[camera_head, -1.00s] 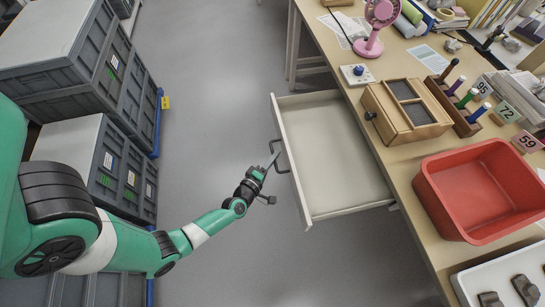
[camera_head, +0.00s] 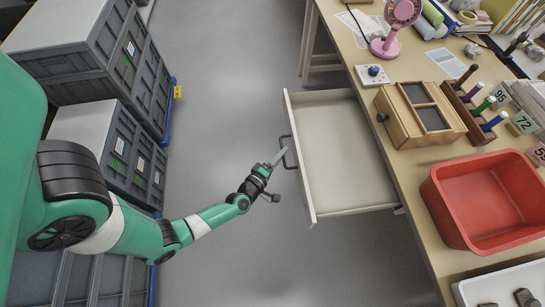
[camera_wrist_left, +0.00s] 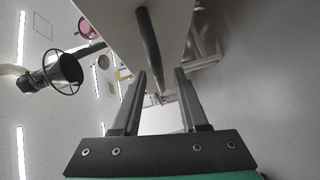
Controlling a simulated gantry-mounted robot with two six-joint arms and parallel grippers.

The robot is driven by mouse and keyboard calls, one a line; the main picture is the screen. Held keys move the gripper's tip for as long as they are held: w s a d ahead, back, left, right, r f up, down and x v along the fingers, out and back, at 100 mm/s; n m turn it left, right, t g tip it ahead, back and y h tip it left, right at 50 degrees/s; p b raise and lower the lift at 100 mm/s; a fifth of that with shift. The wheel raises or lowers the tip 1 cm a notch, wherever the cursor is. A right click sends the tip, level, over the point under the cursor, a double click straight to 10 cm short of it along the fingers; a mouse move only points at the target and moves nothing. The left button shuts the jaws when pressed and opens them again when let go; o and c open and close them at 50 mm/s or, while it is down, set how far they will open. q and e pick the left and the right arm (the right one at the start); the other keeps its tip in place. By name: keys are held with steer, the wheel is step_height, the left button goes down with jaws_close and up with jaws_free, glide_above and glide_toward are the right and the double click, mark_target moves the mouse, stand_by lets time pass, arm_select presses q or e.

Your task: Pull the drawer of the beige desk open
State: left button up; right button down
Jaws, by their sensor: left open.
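The drawer (camera_head: 342,150) of the beige desk (camera_head: 424,236) stands well pulled out, and its inside looks empty. Its dark bar handle (camera_head: 287,153) is on the white front panel, facing left. My left gripper (camera_head: 277,157) is at the handle, with its fingertips close beside it. In the left wrist view the two fingers (camera_wrist_left: 160,88) are apart, and the handle (camera_wrist_left: 149,45) runs beyond and between their tips. I cannot tell whether a finger touches it. My right gripper is in neither view.
A wooden box (camera_head: 420,115) and a red tub (camera_head: 488,200) stand on the desk behind the drawer. A pink fan (camera_head: 397,25) is farther back. Grey crates (camera_head: 100,60) are stacked at the left. The floor between crates and desk is clear.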

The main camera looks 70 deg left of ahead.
arm_select(q)
steer(key=p+v, duration=0.3)
steer(key=v, duration=0.7)
steer(key=shift+s+p, duration=0.2)
steer(key=shift+p, duration=0.1)
steer(key=shift+d, duration=0.1)
